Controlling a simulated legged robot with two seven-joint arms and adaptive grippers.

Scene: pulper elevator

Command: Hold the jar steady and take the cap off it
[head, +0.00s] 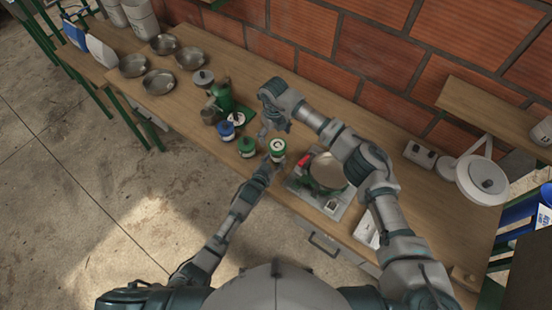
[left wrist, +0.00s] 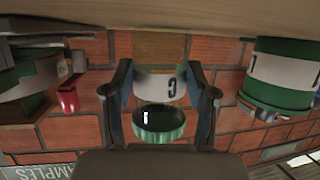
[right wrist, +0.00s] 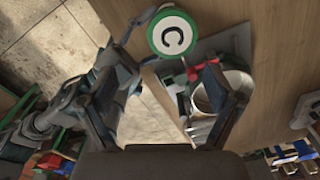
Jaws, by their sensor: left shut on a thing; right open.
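The jar has a green cap (head: 277,148) with a white disc on top. In the right wrist view the cap (right wrist: 172,33) shows a letter C. In the left wrist view the jar (left wrist: 160,83) has a white label, and its green cap (left wrist: 158,122) appears inverted. My left gripper (head: 268,164) is shut around the jar's body, a finger on each side, below the cap. My right gripper (head: 265,131) is open and empty, above and just left of the cap in the head view. In the right wrist view the cap lies beyond its fingertips, apart from them.
Another green-capped jar (head: 246,148) and a blue-capped jar (head: 226,130) stand close on the left. The brick wall (head: 300,40) bounds the bench behind.

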